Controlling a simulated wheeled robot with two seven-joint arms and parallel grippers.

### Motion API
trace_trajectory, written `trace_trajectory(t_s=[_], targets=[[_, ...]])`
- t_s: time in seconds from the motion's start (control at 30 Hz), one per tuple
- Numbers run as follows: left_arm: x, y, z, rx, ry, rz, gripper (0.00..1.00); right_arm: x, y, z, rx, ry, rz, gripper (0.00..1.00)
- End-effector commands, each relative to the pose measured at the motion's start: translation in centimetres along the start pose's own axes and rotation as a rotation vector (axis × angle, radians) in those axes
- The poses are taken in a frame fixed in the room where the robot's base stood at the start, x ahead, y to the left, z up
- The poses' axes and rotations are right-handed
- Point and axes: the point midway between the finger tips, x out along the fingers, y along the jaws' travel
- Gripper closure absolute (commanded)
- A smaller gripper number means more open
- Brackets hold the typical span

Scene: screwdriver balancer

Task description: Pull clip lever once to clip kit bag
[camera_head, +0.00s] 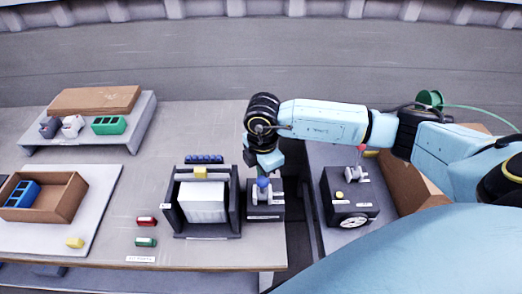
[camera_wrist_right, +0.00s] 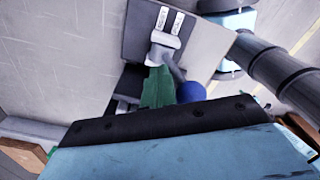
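A white kit bag (camera_head: 203,203) stands in a dark frame with a yellow block on its top edge. To its right, a dark box (camera_head: 266,212) carries a lever with a blue knob (camera_head: 263,182). My right gripper (camera_head: 267,163) is directly over this lever, pointing down. In the right wrist view, green fingertip parts (camera_wrist_right: 158,88) are close beside the blue knob (camera_wrist_right: 191,92), and the lever's grey mount (camera_wrist_right: 164,47) shows beyond. Whether they touch the knob, and how wide the fingers are, I cannot tell. My left gripper is out of view.
A second dark box (camera_head: 350,198) with a red-knobbed lever (camera_head: 361,149) stands to the right, across a gap. A red block (camera_head: 146,221) and a green block (camera_head: 146,242) lie left of the frame. A brown tray (camera_head: 66,208) is farther left.

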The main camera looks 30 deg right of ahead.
Motion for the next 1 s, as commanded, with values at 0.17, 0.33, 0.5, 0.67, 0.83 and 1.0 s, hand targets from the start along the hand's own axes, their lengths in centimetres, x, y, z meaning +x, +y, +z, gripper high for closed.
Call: trace_trajectory(t_s=[0.17, 0.33, 0.5, 0.67, 0.83, 1.0], targets=[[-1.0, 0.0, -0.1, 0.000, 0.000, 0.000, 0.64, -0.1, -1.5, -0.9, -0.002, 0.001, -0.003, 1.00], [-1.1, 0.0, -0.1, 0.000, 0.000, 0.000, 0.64, 0.0, -2.0, -1.2, 0.000, 0.001, -0.001, 1.00], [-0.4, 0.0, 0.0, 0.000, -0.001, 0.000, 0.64, 0.2, -0.7, -0.4, 0.002, 0.000, 0.000, 1.00], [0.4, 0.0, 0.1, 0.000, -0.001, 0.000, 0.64, 0.2, 1.0, 0.6, 0.003, 0.000, 0.001, 1.00], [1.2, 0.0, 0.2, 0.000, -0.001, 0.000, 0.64, 0.2, 2.8, 1.6, 0.003, 0.000, 0.000, 1.00], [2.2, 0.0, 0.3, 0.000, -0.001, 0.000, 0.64, 0.2, 4.6, 2.6, 0.002, 0.001, 0.001, 1.00]])
